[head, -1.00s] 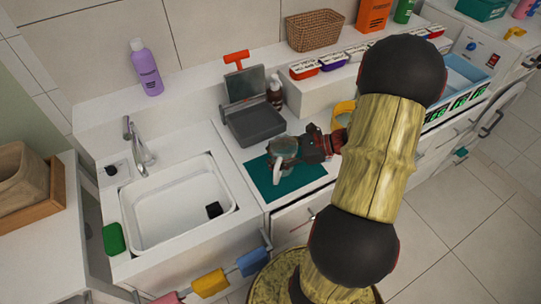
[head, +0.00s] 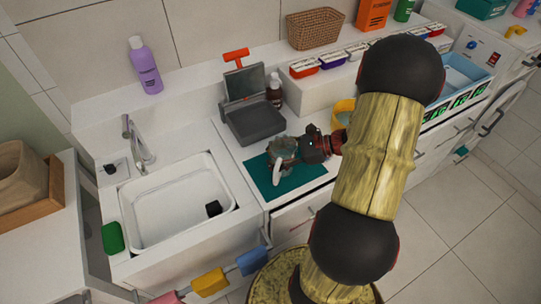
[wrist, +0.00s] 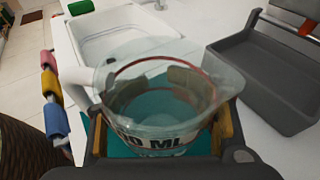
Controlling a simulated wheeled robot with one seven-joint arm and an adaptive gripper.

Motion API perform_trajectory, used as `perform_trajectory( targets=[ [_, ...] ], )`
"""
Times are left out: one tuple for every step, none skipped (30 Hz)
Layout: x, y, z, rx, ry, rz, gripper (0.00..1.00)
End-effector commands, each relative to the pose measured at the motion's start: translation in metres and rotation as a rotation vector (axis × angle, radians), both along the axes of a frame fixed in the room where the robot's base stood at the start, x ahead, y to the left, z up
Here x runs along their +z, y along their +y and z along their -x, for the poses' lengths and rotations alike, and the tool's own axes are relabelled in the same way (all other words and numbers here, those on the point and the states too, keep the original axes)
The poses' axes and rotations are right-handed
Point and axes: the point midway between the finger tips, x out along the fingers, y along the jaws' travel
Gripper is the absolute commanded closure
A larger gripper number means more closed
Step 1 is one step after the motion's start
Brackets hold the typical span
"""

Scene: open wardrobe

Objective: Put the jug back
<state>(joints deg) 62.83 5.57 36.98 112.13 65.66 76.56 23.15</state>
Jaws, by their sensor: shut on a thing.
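A clear measuring jug (head: 284,149) with a pale handle, a red line and "MI" lettering is at the teal mat (head: 292,184) on the counter right of the sink. It also shows large in the wrist view (wrist: 160,95), upright or nearly so, with no visible contents. My gripper (head: 298,151) is shut on the jug from the right in the head view. In the wrist view its two fingers (wrist: 160,130) press the jug's sides. The jug's base is largely hidden, so I cannot tell whether it touches the mat.
A grey scale-like tray with upright panel (head: 254,120) stands just behind the mat. The white sink (head: 180,205) is to the left. A brown bottle (head: 274,92) and a yellow container (head: 343,110) are close by.

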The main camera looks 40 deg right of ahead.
Motion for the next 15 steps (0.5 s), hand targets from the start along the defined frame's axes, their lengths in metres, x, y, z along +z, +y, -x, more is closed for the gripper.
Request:
perform_trajectory(
  targets=[
    [-0.0012,-0.0001,-0.0001,0.0,0.0,0.0,0.81],
    [-0.0017,-0.0001,0.0,0.0,0.0,0.0,0.81],
    [-0.0024,-0.0001,0.0,0.0,0.0,0.0,0.81],
    [-0.0029,-0.0001,0.0,0.0,0.0,0.0,0.81],
    [-0.0035,-0.0001,-0.0001,0.0,0.0,0.0,0.81],
    [-0.0042,-0.0001,-0.0001,0.0,0.0,0.0,0.81],
    [-0.0037,-0.0001,-0.0001,0.0,0.0,0.0,0.47],
    [-0.0035,-0.0001,0.0,0.0,0.0,0.0,0.46],
    [-0.0035,-0.0001,0.0,0.0,0.0,0.0,0.43],
    [-0.0035,-0.0001,0.0,0.0,0.0,0.0,0.42],
    [-0.0035,-0.0001,0.0,0.0,0.0,0.0,0.4],
    [-0.0035,-0.0001,0.0,0.0,0.0,0.0,0.38],
    [-0.0035,-0.0001,0.0,0.0,0.0,0.0,0.36],
    [-0.0035,-0.0001,0.0,0.0,0.0,0.0,0.34],
    [-0.0035,0.0,0.0,0.0,0.0,0.0,0.32]
  ],
)
